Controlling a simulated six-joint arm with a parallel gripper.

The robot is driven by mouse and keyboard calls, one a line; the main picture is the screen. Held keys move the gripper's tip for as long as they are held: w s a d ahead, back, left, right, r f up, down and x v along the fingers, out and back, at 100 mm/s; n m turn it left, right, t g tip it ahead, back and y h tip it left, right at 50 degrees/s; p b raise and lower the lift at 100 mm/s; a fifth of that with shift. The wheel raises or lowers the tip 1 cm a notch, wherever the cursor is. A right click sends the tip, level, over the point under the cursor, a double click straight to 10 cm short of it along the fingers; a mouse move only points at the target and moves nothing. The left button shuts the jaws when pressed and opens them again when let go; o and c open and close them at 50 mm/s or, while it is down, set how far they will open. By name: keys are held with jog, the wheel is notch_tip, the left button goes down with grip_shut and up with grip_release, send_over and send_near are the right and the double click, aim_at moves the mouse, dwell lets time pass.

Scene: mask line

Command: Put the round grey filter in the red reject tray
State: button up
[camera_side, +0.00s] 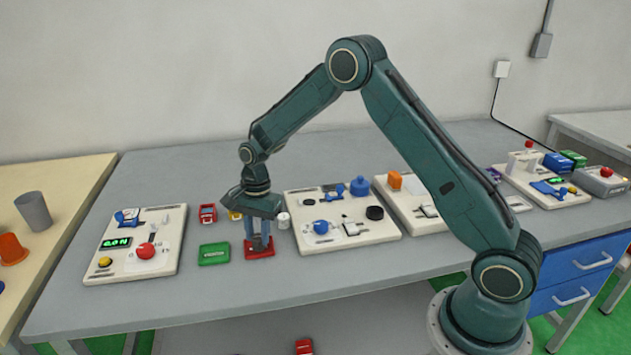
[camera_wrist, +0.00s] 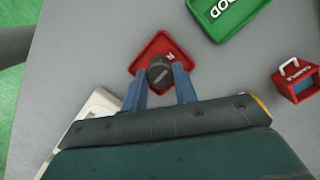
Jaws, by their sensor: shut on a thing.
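The round grey filter (camera_wrist: 160,70) shows dark between my fingertips in the wrist view. My gripper (camera_wrist: 161,78) is shut on it. The red reject tray (camera_wrist: 148,53) lies directly beyond and below the filter, which overlaps it in that view. In the side view my gripper (camera_side: 259,243) points down over the red tray (camera_side: 262,254), with its fingertips low, close to the tray. The fingers hide the filter there. I cannot tell whether the filter touches the tray floor.
A green tray (camera_side: 214,254) lies just left of the red one. A small red sample box (camera_side: 208,213) stands behind it. White panels with buttons and parts (camera_side: 140,245) (camera_side: 340,235) flank this spot. Grey table is bare in front.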

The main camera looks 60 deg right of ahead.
jog(key=shift+f, duration=0.15)
jog(key=o, duration=0.9)
jog(key=shift+o, duration=0.2)
notch_tip(320, 180, up, 12)
jog(key=d, duration=0.1)
jog(key=shift+w+d, duration=0.15)
jog(key=shift+d, duration=0.05)
jog(key=shift+r, duration=0.25)
